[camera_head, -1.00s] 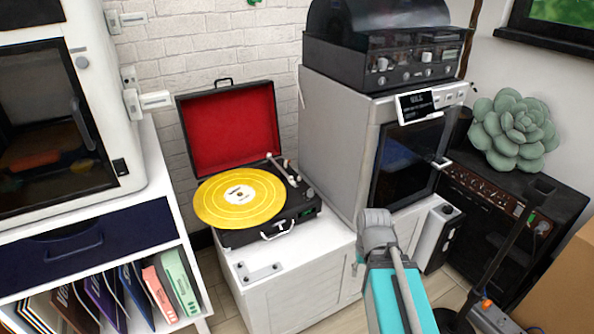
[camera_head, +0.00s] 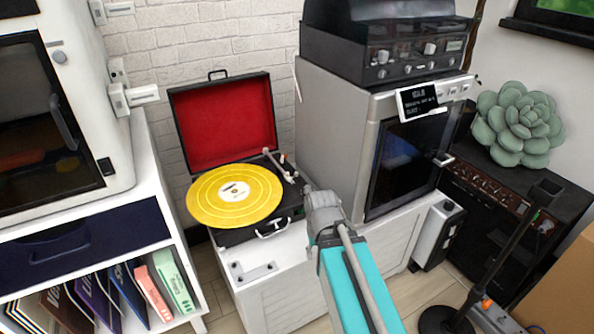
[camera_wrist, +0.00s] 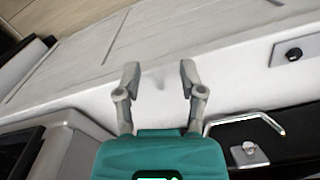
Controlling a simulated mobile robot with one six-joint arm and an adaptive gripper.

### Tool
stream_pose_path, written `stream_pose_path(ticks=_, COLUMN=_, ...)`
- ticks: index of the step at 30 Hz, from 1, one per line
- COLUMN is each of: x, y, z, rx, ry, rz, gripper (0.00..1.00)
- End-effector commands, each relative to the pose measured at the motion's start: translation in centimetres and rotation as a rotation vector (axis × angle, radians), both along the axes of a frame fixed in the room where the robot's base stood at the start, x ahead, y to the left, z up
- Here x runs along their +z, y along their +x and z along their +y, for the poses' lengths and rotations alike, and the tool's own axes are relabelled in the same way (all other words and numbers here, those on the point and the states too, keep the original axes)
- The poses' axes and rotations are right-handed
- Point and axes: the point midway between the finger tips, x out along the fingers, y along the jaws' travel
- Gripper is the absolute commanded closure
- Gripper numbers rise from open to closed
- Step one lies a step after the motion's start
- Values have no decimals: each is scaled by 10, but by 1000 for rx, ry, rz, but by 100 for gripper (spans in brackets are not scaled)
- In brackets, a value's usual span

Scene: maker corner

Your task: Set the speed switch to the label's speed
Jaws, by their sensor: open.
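A black record player (camera_head: 232,237) with a red-lined open lid stands on a white cabinet. It bears a yellow record (camera_head: 215,207) with a white centre label (camera_head: 234,191), whose print is too small to read. The tonearm (camera_head: 279,165) lies at the deck's right. My gripper (camera_head: 309,190) is at the player's right front corner and covers part of it. In the wrist view my gripper (camera_wrist: 159,72) is open and empty, facing the pale cabinet. The player's black edge (camera_wrist: 285,133) shows there with a handle and a small metal plate with a knob. I cannot make out the speed switch.
A grey box-shaped machine (camera_head: 330,130) with a dark door stands right of the player, with a small black sign (camera_head: 420,101) on its front. A microphone stand (camera_head: 500,260) is at the right.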

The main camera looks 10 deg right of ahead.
Motion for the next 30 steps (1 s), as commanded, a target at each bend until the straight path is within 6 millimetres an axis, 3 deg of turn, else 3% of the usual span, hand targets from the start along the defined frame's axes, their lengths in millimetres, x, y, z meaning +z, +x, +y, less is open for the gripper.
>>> stream_pose_path(ticks=8, x=6, y=7, z=0, rx=6, ry=0, rz=0, gripper=49)
stream_pose_path(ticks=14, x=28, y=35, z=0, rx=31, ry=0, rz=0, gripper=49)
stream_pose_path(ticks=19, x=59, y=75, z=11, rx=72, ry=0, rz=0, gripper=49)
stream_pose_path(ticks=30, x=134, y=177, z=9, rx=179, ry=0, rz=0, gripper=49)
